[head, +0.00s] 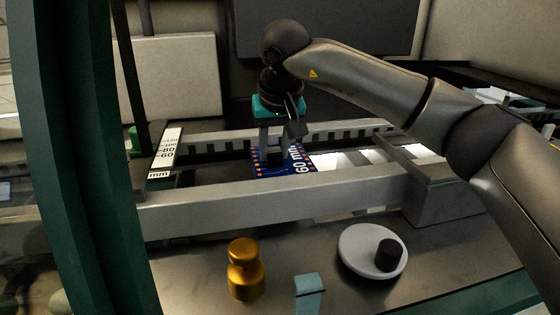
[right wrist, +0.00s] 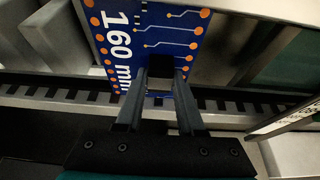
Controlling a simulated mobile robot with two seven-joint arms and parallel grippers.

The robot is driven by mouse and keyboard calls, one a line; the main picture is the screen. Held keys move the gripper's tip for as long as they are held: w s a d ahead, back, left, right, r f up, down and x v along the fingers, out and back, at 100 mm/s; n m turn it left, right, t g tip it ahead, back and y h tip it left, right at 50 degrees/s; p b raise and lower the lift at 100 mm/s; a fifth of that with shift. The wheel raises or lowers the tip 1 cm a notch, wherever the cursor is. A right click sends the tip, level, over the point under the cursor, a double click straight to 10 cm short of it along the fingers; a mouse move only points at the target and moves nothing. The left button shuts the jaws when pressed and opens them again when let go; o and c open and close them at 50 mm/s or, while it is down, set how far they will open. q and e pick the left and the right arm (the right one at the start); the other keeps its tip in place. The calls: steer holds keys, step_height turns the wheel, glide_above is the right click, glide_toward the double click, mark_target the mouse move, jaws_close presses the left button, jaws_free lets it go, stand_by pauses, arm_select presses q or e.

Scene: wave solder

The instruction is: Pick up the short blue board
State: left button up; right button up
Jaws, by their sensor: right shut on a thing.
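The blue board (head: 270,170) has orange dots, white traces and a "160 mm" print, part of which is covered in the head view. It lies between the two conveyor rails and also shows in the right wrist view (right wrist: 185,35). My right gripper (head: 278,150) comes down on it from above. In the right wrist view its fingers (right wrist: 160,80) are shut on the dark block on the board's face. I cannot tell whether the board rests on the rails or is slightly raised. My left gripper is not in view.
The front rail (head: 240,202) and the toothed back rail (head: 215,143) flank the board. A white mm scale (head: 166,150) stands at left. A brass weight (head: 245,272), a white disc with a black knob (head: 358,248) and a teal-topped post (head: 308,284) are in front.

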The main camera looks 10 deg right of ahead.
jaws_close()
steer(key=shift+r, duration=0.1)
stand_by(0.3)
